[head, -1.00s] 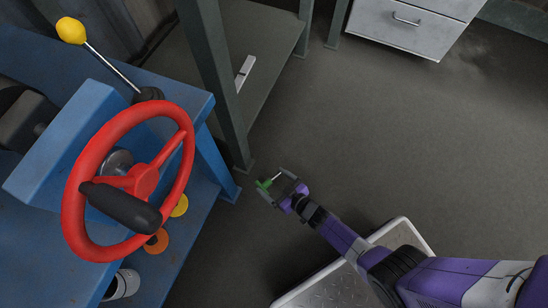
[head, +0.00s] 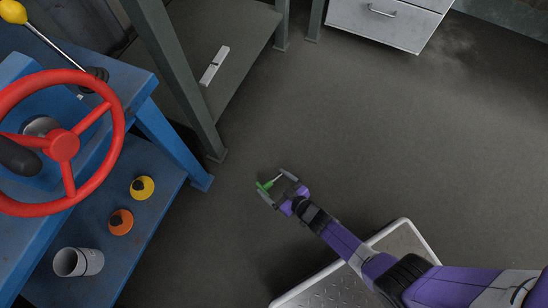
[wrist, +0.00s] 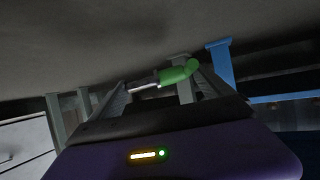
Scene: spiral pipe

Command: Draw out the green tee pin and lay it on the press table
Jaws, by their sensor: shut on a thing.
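The green tee pin (head: 264,186) is held in my gripper (head: 277,184), which is shut on it, in the middle of the head view above the dark floor. Its green handle and pale metal shank both show. In the wrist view the green handle (wrist: 179,72) sits at the right finger, with the shank pointing left between the fingers. The blue table (head: 150,85) with a red handwheel (head: 62,146) stands at the left, apart from my gripper. I cannot tell for sure that it is the press table.
The lower blue shelf (head: 95,215) carries a yellow piece (head: 142,188), an orange piece (head: 120,222) and a grey cup (head: 78,262). A yellow-knobbed lever (head: 50,45) rises above the table. A grey-green bench leg (head: 180,75) and a tread-plate step (head: 335,290) flank the free floor.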

